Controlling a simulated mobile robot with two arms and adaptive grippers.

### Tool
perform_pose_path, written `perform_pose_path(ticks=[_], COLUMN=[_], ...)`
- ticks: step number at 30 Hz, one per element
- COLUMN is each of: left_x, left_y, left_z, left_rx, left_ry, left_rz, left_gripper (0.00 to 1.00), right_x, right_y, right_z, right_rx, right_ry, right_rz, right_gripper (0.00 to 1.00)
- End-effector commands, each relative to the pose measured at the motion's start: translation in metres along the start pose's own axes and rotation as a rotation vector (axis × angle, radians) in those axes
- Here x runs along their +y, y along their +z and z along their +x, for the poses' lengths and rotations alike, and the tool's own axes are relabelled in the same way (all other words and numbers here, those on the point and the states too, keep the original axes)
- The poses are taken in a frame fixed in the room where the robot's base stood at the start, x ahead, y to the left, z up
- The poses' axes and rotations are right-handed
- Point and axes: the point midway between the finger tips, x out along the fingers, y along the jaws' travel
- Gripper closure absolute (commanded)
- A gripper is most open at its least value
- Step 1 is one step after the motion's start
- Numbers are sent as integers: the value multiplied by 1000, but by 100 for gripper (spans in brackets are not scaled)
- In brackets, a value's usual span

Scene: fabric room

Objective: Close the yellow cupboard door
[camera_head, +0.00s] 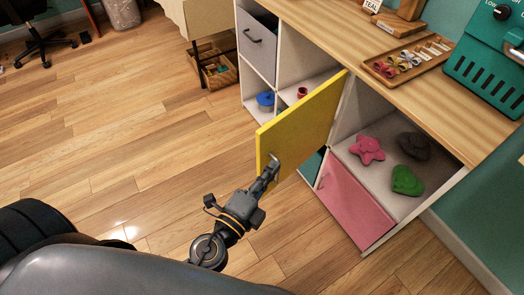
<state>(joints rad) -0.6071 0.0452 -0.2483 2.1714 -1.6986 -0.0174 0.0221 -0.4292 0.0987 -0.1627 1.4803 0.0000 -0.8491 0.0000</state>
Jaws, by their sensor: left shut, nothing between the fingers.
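The yellow cupboard door (300,122) stands open, swung out from the white shelf unit (345,112) over the floor. A small metal handle shows at its lower left on the outer face. My left gripper (270,168) is shut, with its fingertips at the handle near the door's lower edge. I cannot tell whether they touch it. The compartment behind the door is partly hidden by it. My right gripper does not show.
A pink door (352,200) is closed below an open compartment with a pink star (367,150), a green heart (406,181) and a dark cushion-like shape (413,146). A wooden tray (408,60) and a teal machine (490,65) stand on top. Wooden floor (110,150) lies clear at left.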

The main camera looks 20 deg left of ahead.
Motion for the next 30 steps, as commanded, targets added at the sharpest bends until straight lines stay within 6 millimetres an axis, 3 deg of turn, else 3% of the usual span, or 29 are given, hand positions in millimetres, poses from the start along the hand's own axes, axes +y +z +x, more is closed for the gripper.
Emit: perform_pose_path(ticks=[6, 9, 16, 30], left_x=[-2, -1, 0, 0], left_y=[2, 20, 37, 41], left_z=[19, 22, 26, 27], left_rx=[-1, -1, 0, 4], left_ry=[0, 0, 1, 0], left_rz=[0, 3, 0, -1], left_gripper=[100, 100, 100, 100], right_x=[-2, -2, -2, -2], right_y=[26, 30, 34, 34], right_z=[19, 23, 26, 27], right_rx=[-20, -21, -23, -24], right_ry=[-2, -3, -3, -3], right_rz=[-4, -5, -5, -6], right_gripper=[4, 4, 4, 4])
